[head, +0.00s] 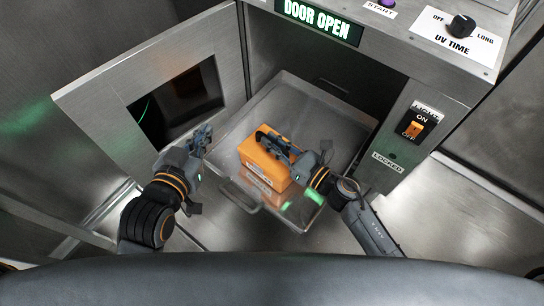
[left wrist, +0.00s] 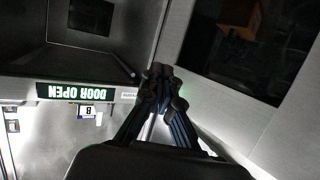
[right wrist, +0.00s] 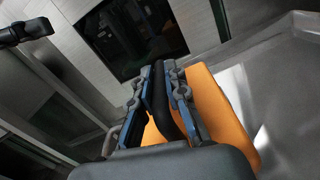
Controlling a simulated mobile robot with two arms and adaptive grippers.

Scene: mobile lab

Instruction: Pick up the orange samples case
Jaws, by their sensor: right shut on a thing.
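The orange samples case (head: 258,164) has a dark handle on top and a white label on its front. It is over the shiny metal tray (head: 240,200), and its reflection shows in the tray. I cannot tell whether it touches the tray. My right gripper (head: 284,147) is shut on the case's handle from the right. In the right wrist view the fingers (right wrist: 163,85) hold the dark handle, with the orange case (right wrist: 215,115) beneath. My left gripper (head: 203,138) is left of the case, apart from it. Its fingers (left wrist: 161,72) meet at the tips and hold nothing.
The tray sticks out of the cabinet opening, with a front handle (head: 240,196). The cabinet door (head: 110,95) stands open at the left, close to my left gripper. A "DOOR OPEN" sign (head: 318,20) is above. The switch panel (head: 418,124) borders the opening on the right.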

